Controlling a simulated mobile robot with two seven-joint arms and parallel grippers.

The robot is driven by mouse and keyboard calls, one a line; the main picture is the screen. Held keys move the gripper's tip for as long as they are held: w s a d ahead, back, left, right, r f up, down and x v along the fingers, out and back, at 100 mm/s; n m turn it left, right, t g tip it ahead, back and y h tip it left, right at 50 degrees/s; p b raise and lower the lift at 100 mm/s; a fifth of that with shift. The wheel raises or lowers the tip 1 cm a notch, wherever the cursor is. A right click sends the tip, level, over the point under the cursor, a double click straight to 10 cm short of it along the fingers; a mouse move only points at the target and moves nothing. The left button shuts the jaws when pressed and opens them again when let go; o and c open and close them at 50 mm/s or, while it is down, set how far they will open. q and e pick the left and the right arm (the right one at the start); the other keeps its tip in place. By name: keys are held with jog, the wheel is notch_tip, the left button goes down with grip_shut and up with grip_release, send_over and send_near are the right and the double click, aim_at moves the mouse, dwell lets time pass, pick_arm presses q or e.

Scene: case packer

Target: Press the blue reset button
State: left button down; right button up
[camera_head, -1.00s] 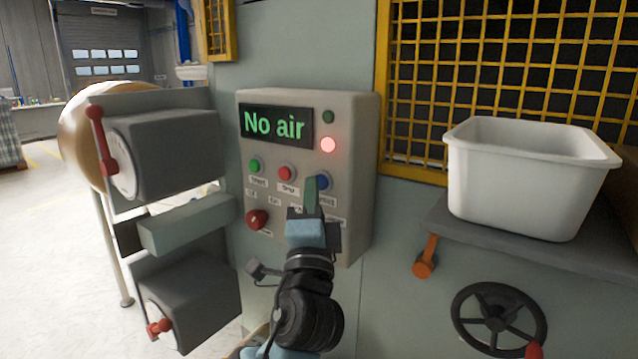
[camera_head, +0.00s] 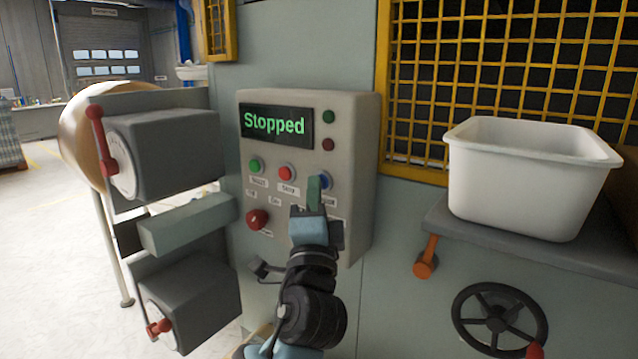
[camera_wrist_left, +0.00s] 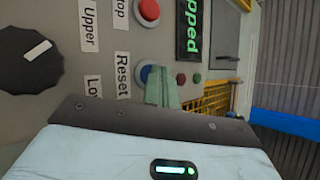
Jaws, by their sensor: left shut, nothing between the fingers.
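The blue reset button (camera_head: 324,180) is at the right of the button row on the grey control panel (camera_head: 357,150). In the left wrist view the blue button (camera_wrist_left: 146,75) shows above its "Reset" label, partly behind my fingers. My left gripper (camera_head: 315,183) is shut and empty, its green fingertips in front of the panel at the blue button. In the left wrist view the shut fingers (camera_wrist_left: 160,85) overlap the button's edge; I cannot tell whether they touch it. The panel display (camera_head: 275,123) reads "Stopped" in green. The lamps at its right look unlit. My right gripper is not in view.
A green button (camera_head: 255,165), a red button (camera_head: 287,172) and a red knob (camera_head: 257,219) sit close by on the panel. A white bin (camera_head: 525,185) stands on a shelf at right, above a black handwheel (camera_head: 499,320). Grey boxes with red handles project at left.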

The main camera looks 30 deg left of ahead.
pick_arm(q)
jog(key=shift+s, duration=0.2)
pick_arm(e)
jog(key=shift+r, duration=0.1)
pick_arm(q)
jog(key=shift+s, duration=0.65)
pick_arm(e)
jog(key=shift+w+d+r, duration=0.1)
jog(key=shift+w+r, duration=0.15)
pick_arm(q)
jog(key=s, duration=0.1)
jog(key=s+p, duration=0.1)
jog(key=s, duration=0.3)
jog(key=shift+a+p, duration=0.25)
jog(key=shift+p, duration=0.05)
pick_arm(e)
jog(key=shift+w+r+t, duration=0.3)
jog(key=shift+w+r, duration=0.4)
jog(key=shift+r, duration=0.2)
